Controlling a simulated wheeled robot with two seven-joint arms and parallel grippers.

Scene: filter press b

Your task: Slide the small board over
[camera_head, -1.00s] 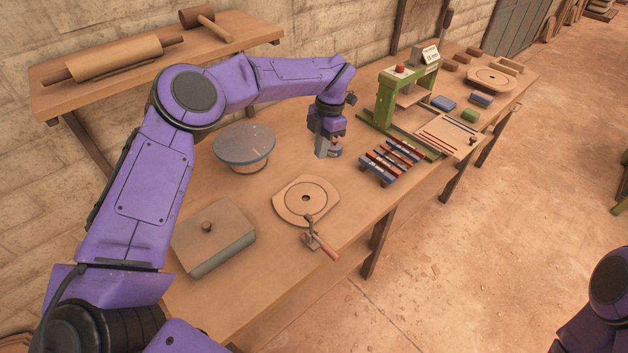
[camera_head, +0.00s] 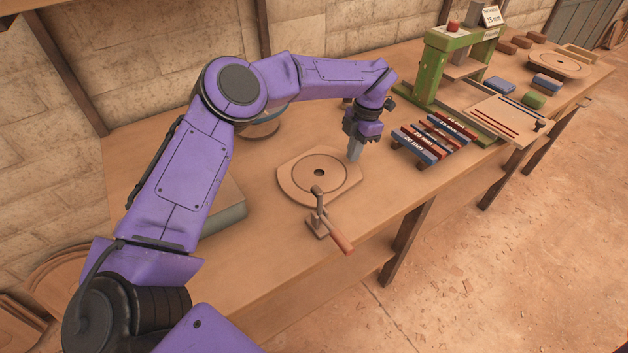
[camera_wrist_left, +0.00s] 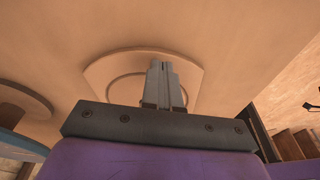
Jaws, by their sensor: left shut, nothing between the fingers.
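The small board (camera_head: 295,183) is a flat wooden piece with curved ends, a ring groove and a dark centre hole. It lies flat on the workbench, just behind a clamp with a reddish handle. My left gripper (camera_head: 354,157) points down at the board's far right edge, its fingers closed and empty. In the left wrist view the closed fingers (camera_wrist_left: 166,82) overlap the board (camera_wrist_left: 105,71) and hide part of it. I cannot tell whether the tips touch it. My right gripper is out of view.
The toggle clamp (camera_head: 317,223) stands at the board's near edge. A rack of labelled red and blue bars (camera_head: 432,140) is to the right, before a green press (camera_head: 437,65). A grey-topped box (camera_head: 230,213) and a round stand (camera_head: 262,128) are partly behind my arm.

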